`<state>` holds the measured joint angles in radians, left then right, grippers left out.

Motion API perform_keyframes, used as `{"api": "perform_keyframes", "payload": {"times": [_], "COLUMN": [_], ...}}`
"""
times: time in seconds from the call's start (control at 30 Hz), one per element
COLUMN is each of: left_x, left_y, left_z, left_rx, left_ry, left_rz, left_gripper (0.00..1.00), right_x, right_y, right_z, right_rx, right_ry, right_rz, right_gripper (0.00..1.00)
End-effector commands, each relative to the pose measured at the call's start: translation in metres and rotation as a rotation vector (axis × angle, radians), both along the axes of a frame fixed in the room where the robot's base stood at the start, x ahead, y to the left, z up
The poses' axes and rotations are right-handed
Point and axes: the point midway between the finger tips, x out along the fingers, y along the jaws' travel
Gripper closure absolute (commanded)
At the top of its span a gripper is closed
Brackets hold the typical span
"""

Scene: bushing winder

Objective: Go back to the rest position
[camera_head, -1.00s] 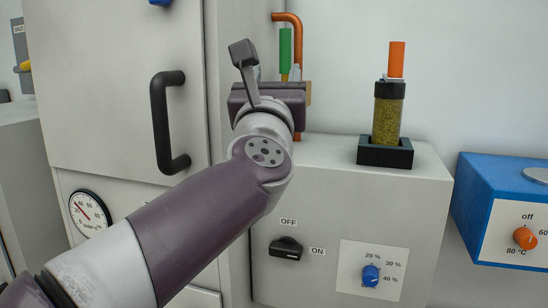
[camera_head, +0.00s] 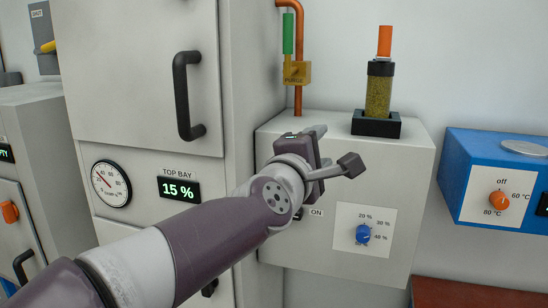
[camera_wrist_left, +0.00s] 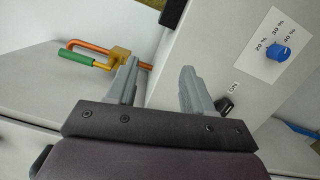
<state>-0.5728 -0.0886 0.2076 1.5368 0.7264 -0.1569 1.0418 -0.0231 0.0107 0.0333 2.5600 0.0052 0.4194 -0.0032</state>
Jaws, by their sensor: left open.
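My left arm comes in from the lower left in the head view. Its gripper (camera_head: 318,140) is in front of the pale grey box (camera_head: 405,165), to the left of the blue dial, and its fingers are partly hidden by my wrist. In the left wrist view the two grey fingers (camera_wrist_left: 160,92) stand apart with nothing between them. Beyond them are the pipe with the green handle and the box front. My right gripper is in neither view.
A tall cabinet with a black handle (camera_head: 182,95) stands at the left. A green-handled orange pipe (camera_head: 298,90) carries a yellow purge block (camera_head: 297,72). A column of granules (camera_head: 378,97) stands on the box. A blue dial (camera_head: 363,234) is on its front. A blue heater (camera_head: 470,170) is at right.

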Motion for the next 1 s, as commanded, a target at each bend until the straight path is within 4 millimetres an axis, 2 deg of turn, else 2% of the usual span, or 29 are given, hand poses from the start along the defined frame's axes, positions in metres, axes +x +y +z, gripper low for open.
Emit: {"api": "perform_keyframes", "payload": {"times": [0.03, 0.07, 0.17, 0.2, 0.27, 0.3, 0.37, 0.4, 0.5, 0.6, 0.7, 0.8, 1.0], "left_x": [0.001, 0.001, -0.006, -0.012, -0.028, -0.042, -0.068, -0.088, -0.141, -0.187, -0.212, -0.21, -0.21], "left_y": [0.001, 0.003, 0.02, 0.032, 0.057, 0.076, 0.109, 0.13, 0.181, 0.219, 0.244, 0.256, 0.256], "left_z": [-0.031, -0.051, -0.133, -0.17, -0.226, -0.261, -0.308, -0.336, -0.388, -0.419, -0.433, -0.433, -0.433], "left_rx": [0.153, 0.258, 0.653, 0.821, 1.059, 1.199, 1.378, 1.472, 1.616, 1.643, 1.607, 1.582, 1.582], "left_ry": [0.011, 0.016, 0.052, 0.074, 0.116, 0.149, 0.208, 0.25, 0.367, 0.496, 0.607, 0.644, 0.644], "left_rz": [-0.015, -0.031, -0.122, -0.179, -0.285, -0.369, -0.506, -0.601, -0.821, -0.946, -0.957, -0.916, -0.916], "left_gripper": [0.48, 0.48, 0.48, 0.48, 0.48, 0.48, 0.48, 0.48, 0.48, 0.48, 0.48, 0.48, 0.48], "right_x": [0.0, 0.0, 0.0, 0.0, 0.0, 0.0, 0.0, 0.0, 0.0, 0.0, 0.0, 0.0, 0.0], "right_y": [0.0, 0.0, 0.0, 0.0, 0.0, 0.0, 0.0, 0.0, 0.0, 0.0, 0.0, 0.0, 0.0], "right_z": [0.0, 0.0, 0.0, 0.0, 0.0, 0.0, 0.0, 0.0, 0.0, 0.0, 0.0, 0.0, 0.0], "right_rx": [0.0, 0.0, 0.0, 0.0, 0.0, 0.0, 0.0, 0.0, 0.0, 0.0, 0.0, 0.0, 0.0], "right_ry": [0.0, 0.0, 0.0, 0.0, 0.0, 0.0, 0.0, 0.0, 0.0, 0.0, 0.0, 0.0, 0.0], "right_rz": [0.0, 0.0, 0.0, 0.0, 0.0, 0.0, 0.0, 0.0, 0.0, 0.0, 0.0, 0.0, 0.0], "right_gripper": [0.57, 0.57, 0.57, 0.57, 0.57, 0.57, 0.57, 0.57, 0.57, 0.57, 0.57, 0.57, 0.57]}}
